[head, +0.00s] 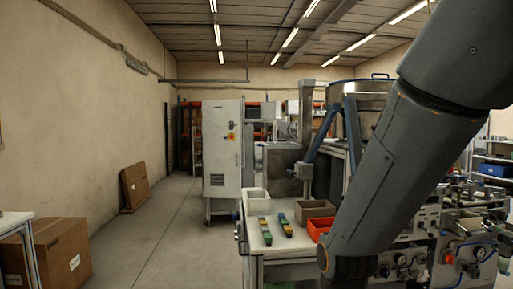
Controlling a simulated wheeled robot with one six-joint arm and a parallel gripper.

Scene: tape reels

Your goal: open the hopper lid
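A round steel hopper (350,88) stands at the back right, held by a blue frame (325,135). My arm crosses in front and hides the hopper's right side. My arm's lower end runs out of the bottom of the head view, and my gripper is not visible.
A white table with a white bin (257,202), a grey-brown bin (314,209) and an orange bin (319,229) stands in front of the hopper. Machinery (460,240) fills the right. A grey cabinet (222,150) stands behind. The floor (160,235) at left centre is clear, beside a cardboard box (62,250).

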